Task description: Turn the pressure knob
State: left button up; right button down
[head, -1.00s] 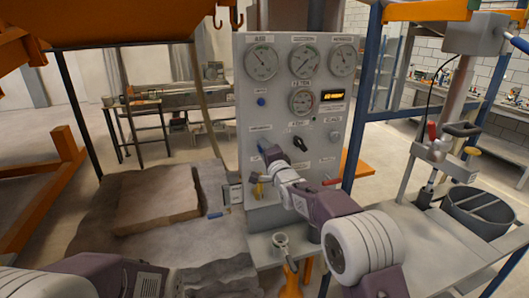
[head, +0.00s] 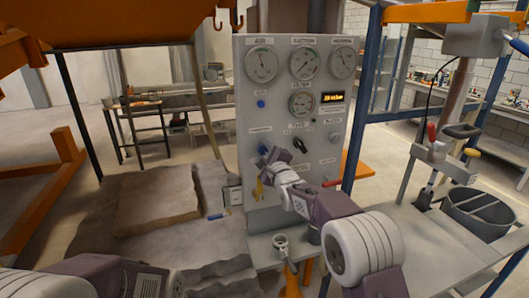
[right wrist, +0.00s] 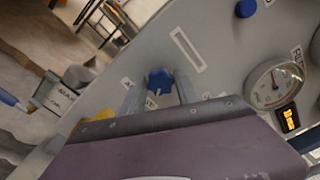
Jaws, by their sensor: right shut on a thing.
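The grey control panel (head: 240,130) stands upright in the middle of the head view. A blue lobed knob (right wrist: 160,80) sits on its lower left part; in the head view a bit of the knob (head: 263,149) shows beside my gripper. My right gripper (head: 267,154) reaches the panel from the lower right. In the right wrist view its two fingers (right wrist: 159,92) stand on either side of the blue knob, shut on it. The knob's label is partly hidden and unreadable. Of my left arm only links show at the lower left; its gripper is out of view.
Several round gauges, including one low gauge (head: 302,102), and an orange-lit display (head: 333,97) are on the panel. A black knob (head: 300,143) and a red lever (head: 332,183) are near my right gripper. A stone slab (head: 155,205) lies left of the panel.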

jog(key=shift+r, duration=0.1)
dwell(0.4)
jog(key=c, duration=0.9)
grip_release()
jog(key=shift+c, duration=0.2)
jog(key=shift+o, duration=0.2)
jog(key=shift+s+d, duration=0.1)
jog(key=shift+s, duration=0.2)
jog(key=b+v, duration=0.3)
jog(key=v, duration=0.5)
jog(key=shift+s, duration=0.2)
jog(key=shift+w+d, duration=0.1)
jog(key=shift+d, duration=0.05)
